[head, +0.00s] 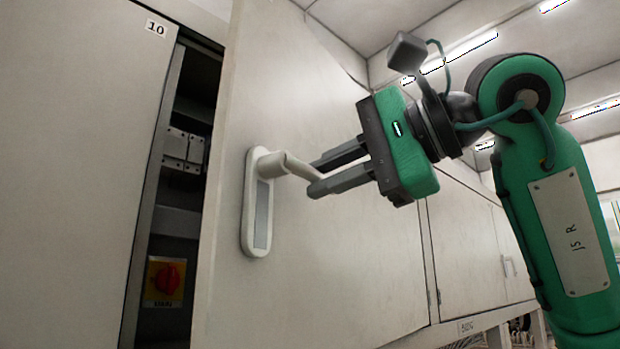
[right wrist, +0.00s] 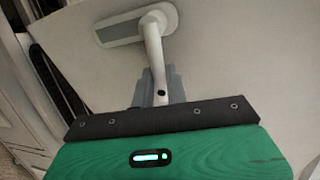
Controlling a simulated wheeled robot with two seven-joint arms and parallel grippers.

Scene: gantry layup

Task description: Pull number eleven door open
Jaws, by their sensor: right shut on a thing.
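The cabinet door (head: 290,260) stands partly open, with a dark gap along its left edge; no number shows on it. Its white lever handle (head: 258,205) is mounted near that left edge. My right gripper (head: 315,177) is shut on the handle's lever, with its two grey fingers around the lever's end. In the right wrist view the handle (right wrist: 122,30) runs down between the fingers of the gripper (right wrist: 158,88). My left gripper is not in view.
A closed door labelled 10 (head: 75,170) is left of the gap. Inside the gap are grey modules (head: 183,148) and a red rotary switch on a yellow plate (head: 166,280). More cabinets (head: 475,245) continue at the right.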

